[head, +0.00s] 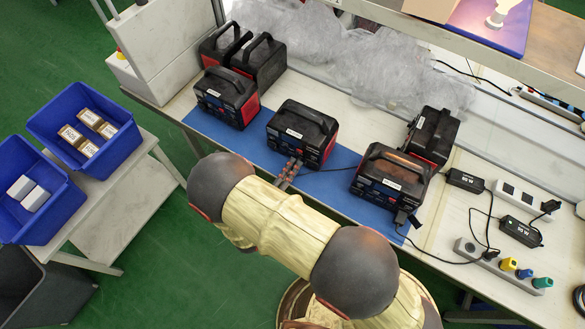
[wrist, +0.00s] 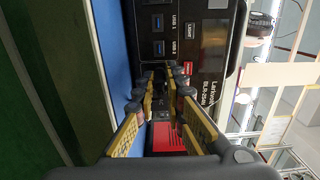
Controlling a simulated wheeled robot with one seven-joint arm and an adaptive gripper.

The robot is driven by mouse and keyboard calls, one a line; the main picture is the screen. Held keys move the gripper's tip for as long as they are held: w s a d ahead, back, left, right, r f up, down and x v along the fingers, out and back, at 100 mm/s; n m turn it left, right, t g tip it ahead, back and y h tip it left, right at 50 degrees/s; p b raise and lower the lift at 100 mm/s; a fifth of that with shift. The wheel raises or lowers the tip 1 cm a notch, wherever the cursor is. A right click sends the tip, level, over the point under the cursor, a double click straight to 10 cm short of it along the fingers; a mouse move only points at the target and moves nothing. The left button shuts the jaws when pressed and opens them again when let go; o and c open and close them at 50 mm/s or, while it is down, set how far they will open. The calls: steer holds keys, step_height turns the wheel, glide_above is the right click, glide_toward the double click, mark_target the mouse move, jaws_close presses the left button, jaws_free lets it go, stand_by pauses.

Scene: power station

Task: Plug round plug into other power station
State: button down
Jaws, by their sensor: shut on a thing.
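My gripper (head: 292,168) is at the front face of the middle black power station (head: 297,138). In the wrist view my gripper (wrist: 167,82) is shut, its fingertips close against the port panel (wrist: 190,45), beside the USB sockets. The round plug between the fingertips is mostly hidden, so I cannot tell whether it sits in a socket. A thin black cable (head: 335,170) runs from the fingertips toward the right power station (head: 391,183). A black plug (head: 405,219) is at the right station's front.
Another power station (head: 226,98) stands left on the blue mat (head: 345,205), with more behind. Power strips (head: 467,246) and adapters (head: 465,180) lie at right. Plastic wrap (head: 330,45) lies behind. Blue bins (head: 45,125) stand left, apart from the bench.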

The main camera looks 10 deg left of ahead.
steer(key=shift+w, duration=0.2)
stand_by(0.5)
steer(key=c, duration=1.8)
jaws_free()
steer(key=shift+o, duration=0.2)
steer(key=shift+s, duration=0.1)
steer(key=v, duration=1.1)
steer(key=shift+s+a, duration=0.15)
steer(key=shift+s, duration=0.25)
